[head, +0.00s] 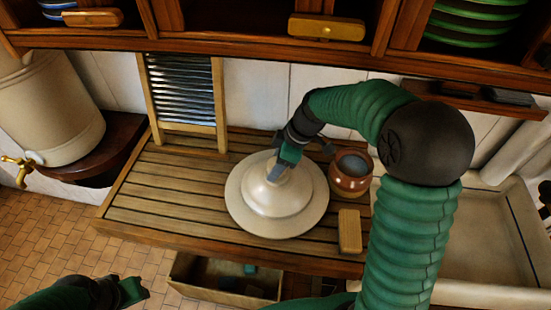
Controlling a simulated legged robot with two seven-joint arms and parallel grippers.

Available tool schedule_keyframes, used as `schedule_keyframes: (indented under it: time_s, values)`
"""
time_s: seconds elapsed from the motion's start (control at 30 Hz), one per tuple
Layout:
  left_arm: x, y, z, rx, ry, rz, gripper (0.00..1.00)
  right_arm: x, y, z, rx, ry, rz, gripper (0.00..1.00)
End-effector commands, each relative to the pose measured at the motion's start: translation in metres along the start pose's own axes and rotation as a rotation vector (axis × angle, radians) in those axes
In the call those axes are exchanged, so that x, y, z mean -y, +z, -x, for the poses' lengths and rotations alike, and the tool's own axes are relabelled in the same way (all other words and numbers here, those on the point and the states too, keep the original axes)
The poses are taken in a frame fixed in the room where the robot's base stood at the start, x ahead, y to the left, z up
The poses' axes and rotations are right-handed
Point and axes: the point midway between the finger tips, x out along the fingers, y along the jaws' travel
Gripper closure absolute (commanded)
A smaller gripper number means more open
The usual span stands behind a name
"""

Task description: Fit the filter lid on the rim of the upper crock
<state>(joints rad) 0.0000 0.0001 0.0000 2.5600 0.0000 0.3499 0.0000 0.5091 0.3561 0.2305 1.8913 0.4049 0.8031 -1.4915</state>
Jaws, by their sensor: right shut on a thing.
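The filter lid (255,205) is a cream domed disc with a wide flat brim, over the slatted wooden drainboard in the middle of the head view. My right gripper (280,172) reaches down from the right and is shut on the lid at its top centre. I cannot tell whether the brim touches the boards. A cream stoneware crock (55,110) with a brass tap stands at the left on a dark wooden shelf. Its top is cut off by the frame, so I cannot make out the upper crock's rim. My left gripper (138,290) is low at the left, away from both; its jaws are unclear.
A brown pot (351,173) and a wooden block (350,231) sit close right of the lid. A washboard (184,95) leans on the wall behind. A drawer (220,282) stands open below. A shelf (200,40) overhangs the back. The drainboard's left part (150,205) is clear.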

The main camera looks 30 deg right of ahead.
Motion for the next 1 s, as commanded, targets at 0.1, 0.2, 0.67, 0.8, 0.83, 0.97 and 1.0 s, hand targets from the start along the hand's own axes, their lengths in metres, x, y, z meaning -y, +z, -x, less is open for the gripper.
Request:
schedule_keyframes:
  time_s: [0.1, 0.2, 0.67, 0.8, 0.83, 0.97, 1.0]
  values:
    - [0.0, 0.0, 0.0, 0.0, 0.0, 0.0, 0.64, -0.001, -0.001, 0.001, -0.002, 0.003, 0.001, 1.0]
    - [0.0, 0.0, -0.001, 0.0, 0.0, 0.0, 0.64, -0.001, -0.001, 0.0, -0.002, 0.003, 0.001, 1.0]
    - [0.0, 0.0, -0.001, 0.0, 0.0, 0.0, 0.64, 0.0, 0.0, -0.002, 0.0, -0.001, -0.001, 0.27]
    - [0.0, 0.001, -0.003, 0.0, 0.0, 0.0, 0.64, -0.001, 0.0, 0.005, -0.001, 0.002, -0.001, 0.27]
    - [0.0, 0.001, -0.004, 0.0, 0.0, 0.0, 0.64, -0.001, 0.0, 0.01, -0.001, 0.002, -0.001, 0.27]
    - [0.0, 0.003, -0.011, 0.0, 0.0, 0.0, 0.64, -0.002, 0.001, 0.04, -0.002, 0.006, -0.001, 0.27]
    - [0.0, 0.003, -0.014, 0.0, 0.0, 0.0, 0.64, -0.002, 0.001, 0.051, -0.002, 0.008, -0.001, 0.27]
